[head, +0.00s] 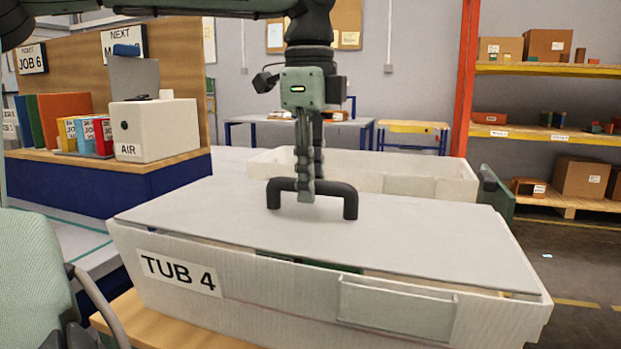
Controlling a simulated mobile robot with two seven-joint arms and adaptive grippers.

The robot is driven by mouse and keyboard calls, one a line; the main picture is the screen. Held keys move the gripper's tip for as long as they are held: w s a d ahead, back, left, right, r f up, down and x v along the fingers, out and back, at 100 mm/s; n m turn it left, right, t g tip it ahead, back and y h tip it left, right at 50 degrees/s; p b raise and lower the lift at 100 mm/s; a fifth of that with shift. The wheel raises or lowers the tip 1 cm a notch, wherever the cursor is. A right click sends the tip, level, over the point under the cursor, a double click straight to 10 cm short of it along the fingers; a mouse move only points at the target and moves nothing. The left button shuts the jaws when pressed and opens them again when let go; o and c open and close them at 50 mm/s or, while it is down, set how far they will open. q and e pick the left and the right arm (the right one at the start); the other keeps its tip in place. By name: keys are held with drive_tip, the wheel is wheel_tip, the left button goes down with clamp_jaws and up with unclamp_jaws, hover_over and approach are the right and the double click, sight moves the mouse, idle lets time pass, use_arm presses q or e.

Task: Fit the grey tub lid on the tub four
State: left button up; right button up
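The grey tub lid (400,228) is a flat plate with a black bar handle (350,200). It lies over the white tub (270,305), whose front label reads TUB 4. Along the front a dark gap shows between lid and tub rim, with something green inside, so the lid does not look flush there. Whether its back edge touches the rim is hidden. My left gripper (305,192) points straight down at the middle of the handle, its fingers close together and seen edge-on, shut on the bar. My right gripper is not in view.
Another white open tub (440,172) stands just behind. A bench at the left holds a white AIR box (155,128) and several binders (50,115). A green-grey padded object (35,285) is at the lower left. An orange-posted rack (545,137) stands at the right.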

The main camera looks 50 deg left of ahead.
use_arm(q)
drive_tip(key=o, duration=0.3)
drive_tip(key=shift+o, duration=0.2)
wheel_tip(320, 180, up, 12)
drive_tip(key=shift+s, duration=0.15)
drive_tip(key=shift+d, duration=0.1)
idle(0.6)
